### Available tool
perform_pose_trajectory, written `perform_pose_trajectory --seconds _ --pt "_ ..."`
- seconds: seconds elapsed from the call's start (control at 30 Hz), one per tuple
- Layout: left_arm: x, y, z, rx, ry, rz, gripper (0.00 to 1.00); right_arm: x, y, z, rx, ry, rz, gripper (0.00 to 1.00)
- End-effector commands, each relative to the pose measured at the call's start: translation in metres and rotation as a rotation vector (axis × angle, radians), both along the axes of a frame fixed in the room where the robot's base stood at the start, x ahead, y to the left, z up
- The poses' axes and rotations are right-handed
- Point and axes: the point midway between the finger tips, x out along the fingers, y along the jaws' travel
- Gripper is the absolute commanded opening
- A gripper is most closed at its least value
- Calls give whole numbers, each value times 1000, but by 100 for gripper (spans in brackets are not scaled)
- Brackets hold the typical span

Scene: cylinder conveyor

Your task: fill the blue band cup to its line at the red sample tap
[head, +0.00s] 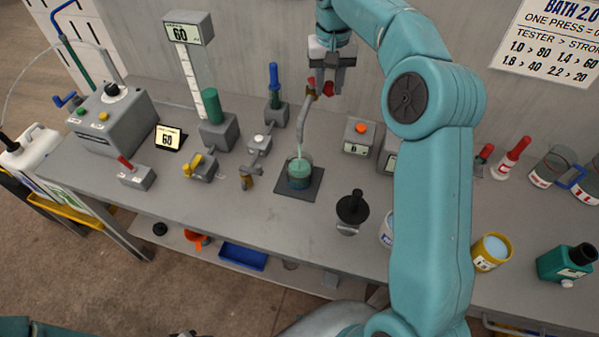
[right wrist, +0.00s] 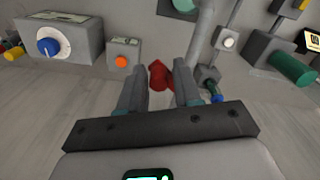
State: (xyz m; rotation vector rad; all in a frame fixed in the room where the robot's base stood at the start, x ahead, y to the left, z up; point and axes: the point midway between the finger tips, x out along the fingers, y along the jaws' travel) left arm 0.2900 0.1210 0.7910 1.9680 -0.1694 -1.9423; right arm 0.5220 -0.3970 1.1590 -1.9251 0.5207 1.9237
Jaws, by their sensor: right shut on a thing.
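The red sample tap (head: 312,90) has a curved pipe that ends above a clear cup (head: 299,177). The cup stands upright on a dark square pad (head: 313,189). A thin pale stream runs from the spout into it. Greenish liquid shows inside, with a bluish band low on the cup; I cannot make out the line or the exact level. My right gripper (head: 325,80) is at the tap's red handle; in the right wrist view the handle (right wrist: 158,75) sits between my fingers, which are shut on it. My left gripper is out of view.
A black-knobbed item (head: 351,208) stands right of the pad. A grey box with an orange button (head: 360,128) is behind it. A yellow-handled valve (head: 199,166) and a green-topped post (head: 216,127) stand left. My right arm hides part of the bench at right.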

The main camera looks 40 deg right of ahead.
Motion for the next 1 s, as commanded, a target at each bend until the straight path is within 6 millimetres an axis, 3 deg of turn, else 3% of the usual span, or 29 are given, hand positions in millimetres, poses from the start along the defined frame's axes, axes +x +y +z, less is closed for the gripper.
perform_pose_trajectory --seconds 0.43,1.0 --pt "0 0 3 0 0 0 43 1 -3 3 -6 -8 5 6" --pt "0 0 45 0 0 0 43 5 -24 6 -7 -5 366 6"
